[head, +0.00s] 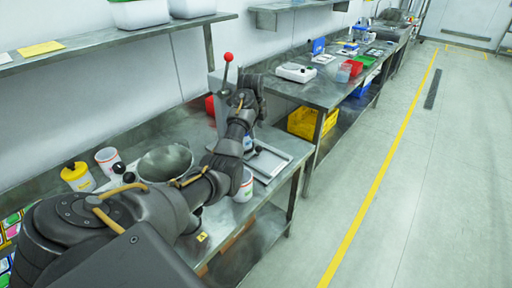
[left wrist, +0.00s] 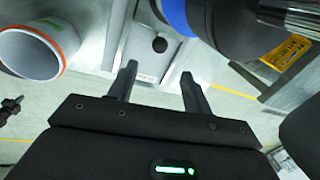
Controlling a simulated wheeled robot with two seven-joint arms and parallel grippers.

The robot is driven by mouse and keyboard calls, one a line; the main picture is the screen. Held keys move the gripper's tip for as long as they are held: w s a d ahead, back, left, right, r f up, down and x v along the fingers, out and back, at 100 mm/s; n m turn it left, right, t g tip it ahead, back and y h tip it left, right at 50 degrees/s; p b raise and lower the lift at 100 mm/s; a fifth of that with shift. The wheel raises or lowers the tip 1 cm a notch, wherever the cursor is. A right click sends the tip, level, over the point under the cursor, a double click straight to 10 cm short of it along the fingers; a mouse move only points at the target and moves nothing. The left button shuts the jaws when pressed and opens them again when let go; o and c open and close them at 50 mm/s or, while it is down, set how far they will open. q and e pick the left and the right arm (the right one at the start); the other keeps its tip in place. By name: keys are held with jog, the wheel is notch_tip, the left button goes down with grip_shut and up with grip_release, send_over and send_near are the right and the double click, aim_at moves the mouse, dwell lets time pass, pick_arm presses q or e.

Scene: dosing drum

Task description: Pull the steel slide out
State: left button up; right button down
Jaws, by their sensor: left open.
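In the left wrist view a flat grey steel piece, which looks like the slide (left wrist: 160,70), carries a small dark round knob (left wrist: 160,44). My left gripper (left wrist: 158,85) is open, and the knob shows between and beyond its two fingertips, apart from them. In the head view my left gripper (head: 246,100) is beside the drum stand at the back of the near bench, by a lever with a red ball (head: 228,57). The arm hides much of the stand there, and I cannot make out the slide in that view. My right gripper is not in view.
A steel bowl (head: 165,161), a yellow-bodied jar (head: 77,177) and a white jar (head: 109,160) stand on the near bench. A white tub (head: 244,187) is near its front edge.

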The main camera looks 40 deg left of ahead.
aim_at(258, 147)
pick_arm(q)
jog(key=f, duration=0.3)
jog(key=w+f+p, duration=0.1)
jog(key=f, duration=0.3)
jog(key=w+f, duration=0.1)
jog(key=f, duration=0.3)
jog(key=shift+a, duration=0.3)
jog(key=shift+r, duration=0.1)
grip_shut()
